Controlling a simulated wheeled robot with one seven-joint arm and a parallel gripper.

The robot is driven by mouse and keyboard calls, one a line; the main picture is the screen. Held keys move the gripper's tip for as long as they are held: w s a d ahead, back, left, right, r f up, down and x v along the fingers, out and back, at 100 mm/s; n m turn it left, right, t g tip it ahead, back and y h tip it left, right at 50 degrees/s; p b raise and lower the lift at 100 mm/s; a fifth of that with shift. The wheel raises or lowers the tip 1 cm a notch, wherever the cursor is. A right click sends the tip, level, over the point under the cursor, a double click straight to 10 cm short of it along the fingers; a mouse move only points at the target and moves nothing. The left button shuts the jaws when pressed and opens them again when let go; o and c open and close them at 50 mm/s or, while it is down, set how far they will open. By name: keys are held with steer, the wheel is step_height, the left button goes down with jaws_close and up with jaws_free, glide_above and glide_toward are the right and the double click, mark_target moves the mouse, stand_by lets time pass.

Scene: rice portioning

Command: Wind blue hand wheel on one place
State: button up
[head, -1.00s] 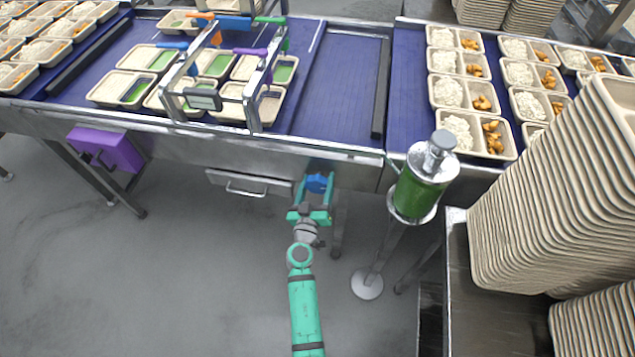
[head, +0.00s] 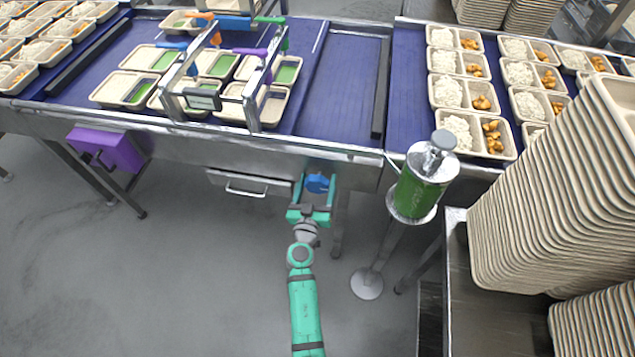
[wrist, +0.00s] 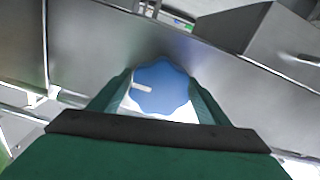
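The blue hand wheel (head: 317,183) is on the front side of the conveyor frame, below the belt and right of a drawer. My gripper (head: 316,190) is at the wheel, with one finger on each side of it. In the wrist view the lobed wheel (wrist: 163,88) with a pale mark on its left part sits between the two fingertips of my gripper (wrist: 161,82). The fingers appear to touch its rim on both sides; part of the contact is hard to see. The wrist view is tilted against the metal frame.
A drawer with a handle (head: 245,190) is left of the wheel, a purple box (head: 108,150) further left. A green cylinder on a stand (head: 417,190) is to the right. Tray stacks (head: 560,200) fill the right side. The floor at the left (head: 150,270) is clear.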

steer(key=shift+o, duration=0.5)
steer(key=shift+s+a, duration=0.1)
steer(key=shift+s, duration=0.1)
steer(key=s+a, duration=0.2)
steer(key=s, duration=0.8)
steer(key=shift+s, duration=0.1)
